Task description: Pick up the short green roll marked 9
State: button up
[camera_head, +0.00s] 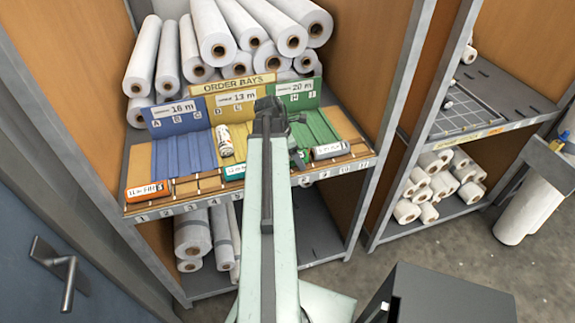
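Another green roll (234,171) lies further left, partly hidden by my arm.
An orange labelled roll (147,190) lies at the shelf's left front. A pale roll (225,140) stands in the yellow bay. Blue, yellow and green bays (185,152) have upright backs, with long white rolls (210,35) behind. Shelf uprights (402,85) bound the right side.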

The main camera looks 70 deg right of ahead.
dwell(0.3)
jog(key=c, duration=1.5)
